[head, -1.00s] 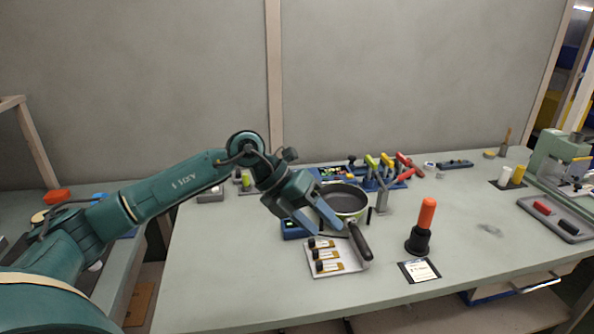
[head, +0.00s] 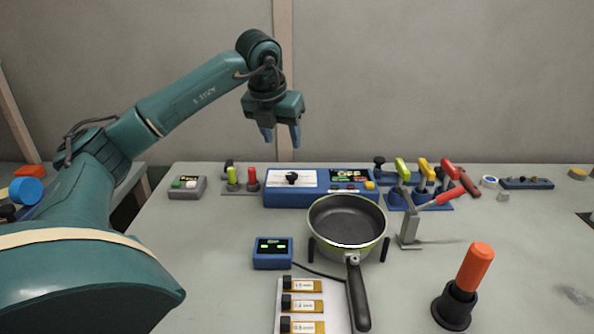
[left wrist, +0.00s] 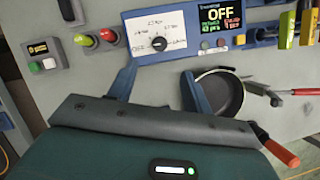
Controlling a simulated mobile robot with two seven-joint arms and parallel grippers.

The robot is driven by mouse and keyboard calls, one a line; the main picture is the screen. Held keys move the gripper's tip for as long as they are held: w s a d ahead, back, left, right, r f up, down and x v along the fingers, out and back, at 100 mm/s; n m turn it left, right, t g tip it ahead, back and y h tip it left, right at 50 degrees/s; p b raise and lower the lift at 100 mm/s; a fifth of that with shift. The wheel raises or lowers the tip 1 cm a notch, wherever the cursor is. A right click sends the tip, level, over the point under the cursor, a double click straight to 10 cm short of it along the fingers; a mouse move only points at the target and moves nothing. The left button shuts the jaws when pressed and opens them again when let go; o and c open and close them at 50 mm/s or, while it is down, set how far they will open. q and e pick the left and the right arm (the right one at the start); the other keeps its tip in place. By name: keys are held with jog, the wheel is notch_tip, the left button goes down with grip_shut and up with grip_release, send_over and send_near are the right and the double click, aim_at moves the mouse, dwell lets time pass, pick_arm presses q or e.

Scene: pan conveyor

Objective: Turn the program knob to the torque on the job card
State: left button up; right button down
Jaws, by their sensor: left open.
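The blue control box (head: 318,199) stands at the back of the bench. Its black program knob (head: 291,178) sits on a white dial face, and its display (head: 349,175) is lit. In the left wrist view the knob (left wrist: 158,44) is ringed by small labels and the display (left wrist: 213,24) reads OFF. My left gripper (head: 281,139) is open and empty, above and behind the knob in the head view, pointing down. In the left wrist view its fingers (left wrist: 158,85) spread apart below the knob, touching nothing. The job card is not clearly visible now. My right gripper is out of view.
A pan (head: 346,222) stands in front of the box, its handle toward me. A small blue display unit (head: 273,254) is left of it. Green and red posts (head: 242,181) stand left of the box, coloured toggle clamps (head: 424,178) right. An orange-handled tool (head: 468,283) stands front right.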

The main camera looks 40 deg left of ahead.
aim_at(292, 174)
pick_arm(q)
jog(key=x, duration=1.2)
jog(key=shift+s+b, duration=0.1)
jog(key=shift+b, duration=0.2)
jog(key=shift+c, duration=0.5)
jog(key=c, duration=0.9)
jog(key=shift+o, duration=0.2)
jog(key=shift+m, duration=0.4)
jog(key=m+h+p, duration=0.1)
jog(key=m, duration=0.1)
jog(key=m+h+p, duration=0.1)
jog(key=m, duration=0.1)
jog(key=shift+a+r, duration=0.1)
jog(key=shift+a, duration=0.1)
jog(key=shift+a+m+h+p, duration=0.1)
jog(key=shift+m+h+p, duration=0.65)
jog(key=shift+m, duration=1.25)
